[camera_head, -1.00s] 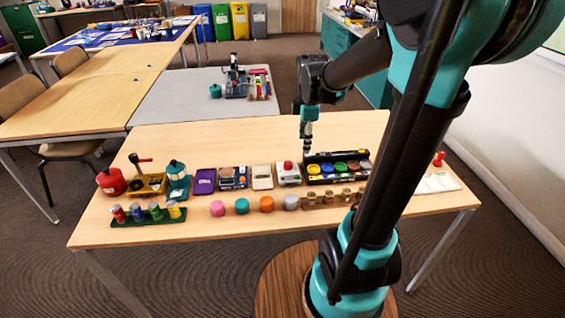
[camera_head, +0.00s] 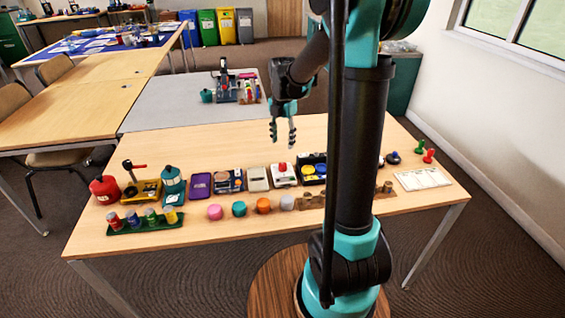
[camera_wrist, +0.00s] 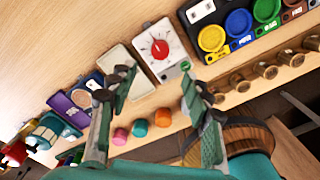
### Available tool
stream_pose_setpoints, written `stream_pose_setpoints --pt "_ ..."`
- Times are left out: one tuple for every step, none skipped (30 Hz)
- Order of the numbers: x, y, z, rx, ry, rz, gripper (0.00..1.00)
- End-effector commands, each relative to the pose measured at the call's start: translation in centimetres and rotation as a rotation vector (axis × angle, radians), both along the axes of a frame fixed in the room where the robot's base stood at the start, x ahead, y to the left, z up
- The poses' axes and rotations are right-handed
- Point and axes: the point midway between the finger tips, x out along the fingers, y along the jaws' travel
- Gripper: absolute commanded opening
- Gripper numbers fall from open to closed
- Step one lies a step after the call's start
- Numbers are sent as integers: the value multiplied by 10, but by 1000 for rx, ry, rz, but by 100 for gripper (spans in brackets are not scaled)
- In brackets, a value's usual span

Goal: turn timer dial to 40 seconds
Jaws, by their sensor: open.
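The timer is a white box (camera_head: 284,180) with a red dial (camera_head: 282,167), in the row of items on the wooden table. In the wrist view the timer (camera_wrist: 176,62) is at top centre, its round red dial (camera_wrist: 159,48) facing the camera with small marks around it. The dial's exact setting is too small to read. My gripper (camera_head: 282,140) is above the table, behind the timer in the head view. In the wrist view my gripper (camera_wrist: 156,75) is open and empty, its fingers apart below the dial and not touching it.
Right of the timer is a black tray (camera_wrist: 225,55) of coloured round pots. Left is a cream box (camera_head: 257,179). In front stand coloured knobs (camera_head: 239,209) and a wooden block with several brass pieces (camera_wrist: 265,70). The table behind the row is clear.

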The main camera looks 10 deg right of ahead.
Motion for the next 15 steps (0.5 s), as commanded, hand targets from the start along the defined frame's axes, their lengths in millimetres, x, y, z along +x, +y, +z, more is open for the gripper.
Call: stream_pose_setpoints --pt "0 0 -10 0 0 0 50" --pt "0 0 -16 0 0 0 50" --pt "0 0 -24 0 0 0 50" --pt "0 0 -29 0 0 -1 50" --pt "0 0 -35 0 0 -1 50" --pt "0 0 -43 0 0 -1 50" --pt "0 0 -48 0 0 -1 50" --pt "0 0 -54 0 0 -1 50" --pt "1 0 -61 0 0 -1 50" --pt "0 0 -66 0 0 -1 50" --pt "0 0 -71 0 0 -1 50" --pt "0 0 -77 0 0 -1 50" --pt "0 0 -81 0 0 -1 50" --pt "0 0 -85 0 0 -1 50" --pt "0 0 -89 0 0 -1 50"
